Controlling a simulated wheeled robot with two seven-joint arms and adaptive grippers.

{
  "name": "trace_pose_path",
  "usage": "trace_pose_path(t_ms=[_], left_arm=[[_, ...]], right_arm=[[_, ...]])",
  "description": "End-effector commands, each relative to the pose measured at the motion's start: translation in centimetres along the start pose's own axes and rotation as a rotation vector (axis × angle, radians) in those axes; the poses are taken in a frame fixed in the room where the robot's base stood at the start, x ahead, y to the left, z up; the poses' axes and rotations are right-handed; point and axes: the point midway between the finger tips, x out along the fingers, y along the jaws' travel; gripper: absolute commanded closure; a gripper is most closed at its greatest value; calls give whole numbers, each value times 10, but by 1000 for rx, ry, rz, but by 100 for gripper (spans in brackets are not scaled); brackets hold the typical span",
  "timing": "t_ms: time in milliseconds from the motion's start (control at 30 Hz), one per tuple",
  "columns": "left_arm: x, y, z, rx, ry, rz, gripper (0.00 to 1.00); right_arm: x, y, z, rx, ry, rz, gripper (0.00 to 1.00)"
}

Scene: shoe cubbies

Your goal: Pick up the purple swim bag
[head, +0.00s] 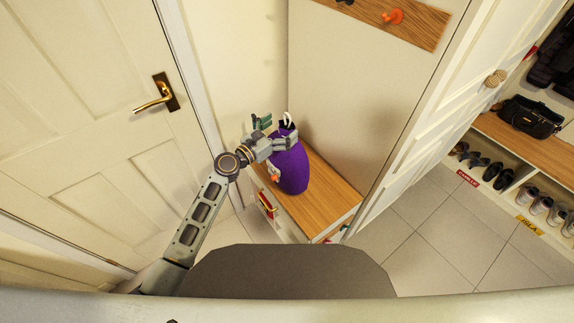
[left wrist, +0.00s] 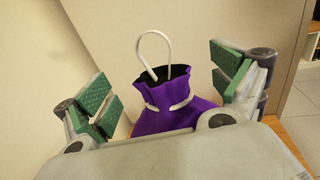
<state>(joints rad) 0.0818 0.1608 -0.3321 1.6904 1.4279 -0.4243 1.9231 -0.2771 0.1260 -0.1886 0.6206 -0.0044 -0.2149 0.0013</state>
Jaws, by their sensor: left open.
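The purple swim bag (head: 290,168) stands upright on a wooden bench top in the head view. In the left wrist view the bag (left wrist: 165,120) has a dark open mouth, a white cord around its neck and a white cord loop above it. My left gripper (head: 275,131) is open at the bag's neck. In the left wrist view its green-padded fingers (left wrist: 162,85) stand on either side of the bag's top, with the bag between them. I cannot tell whether either finger touches it. My right gripper is not in view.
The bench top (head: 325,198) sits in a narrow alcove. A closed door (head: 95,130) with a brass handle is at left. A peg rail with an orange hook (head: 393,16) is above. A white door (head: 440,110) stands at right, beyond it shoe cubbies and a black handbag (head: 531,117).

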Motion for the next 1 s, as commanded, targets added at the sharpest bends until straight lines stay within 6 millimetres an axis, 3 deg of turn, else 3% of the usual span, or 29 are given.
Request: trace_pose_path(t_ms=[300, 867, 1000], left_arm=[[26, 0, 0, 0, 0, -1, 5], [29, 0, 0, 0, 1, 0, 5], [29, 0, 0, 0, 1, 0, 21]], right_arm=[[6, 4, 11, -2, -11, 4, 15], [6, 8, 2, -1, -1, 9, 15], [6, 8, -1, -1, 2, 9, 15]])
